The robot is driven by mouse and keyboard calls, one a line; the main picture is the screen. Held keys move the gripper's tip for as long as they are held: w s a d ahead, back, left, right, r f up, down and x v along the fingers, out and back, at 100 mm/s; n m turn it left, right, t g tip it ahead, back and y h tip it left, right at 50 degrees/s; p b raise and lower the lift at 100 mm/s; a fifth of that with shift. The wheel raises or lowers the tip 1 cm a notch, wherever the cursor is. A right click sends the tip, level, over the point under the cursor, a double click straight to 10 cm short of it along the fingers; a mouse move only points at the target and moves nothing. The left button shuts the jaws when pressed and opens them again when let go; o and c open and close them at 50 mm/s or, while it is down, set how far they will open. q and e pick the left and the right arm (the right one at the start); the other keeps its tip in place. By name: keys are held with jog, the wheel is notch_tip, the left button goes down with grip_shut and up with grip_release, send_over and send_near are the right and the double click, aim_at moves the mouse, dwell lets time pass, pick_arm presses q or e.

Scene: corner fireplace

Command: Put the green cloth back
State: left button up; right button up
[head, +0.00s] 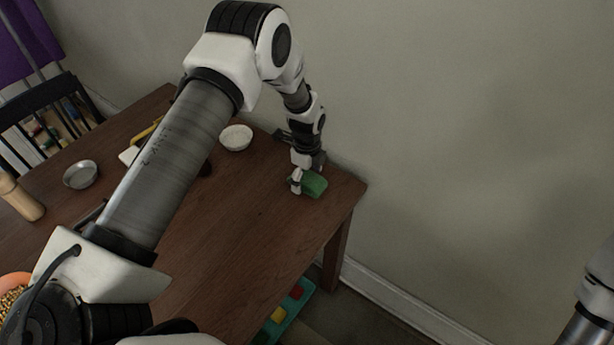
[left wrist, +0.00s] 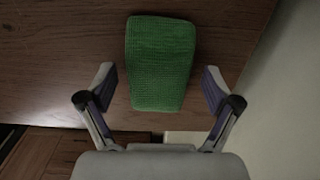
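The green cloth (head: 313,184) lies folded on the wooden table (head: 243,224), close to the table's far right corner by the wall. In the left wrist view the cloth (left wrist: 161,62) is a thick green rectangle between and ahead of the two fingers. My left gripper (head: 306,188) is right at the cloth in the head view. In the left wrist view the left gripper (left wrist: 159,90) is open, with a gap between each finger and the cloth. My right gripper is out of view; only part of my right arm shows at the lower right edge of the head view.
A white bowl (head: 236,138) stands left of my left gripper, near the wall. A black chair (head: 50,118) is behind. A teal tray (head: 287,312) sits below the table edge.

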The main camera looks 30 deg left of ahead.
aim_at(307, 176)
pick_arm(q)
jog(key=shift+r, duration=0.7)
notch_tip(307, 176, up, 11)
jog(key=b, duration=0.1)
jog(key=shift+b, duration=0.35)
jog(key=shift+f, duration=0.1)
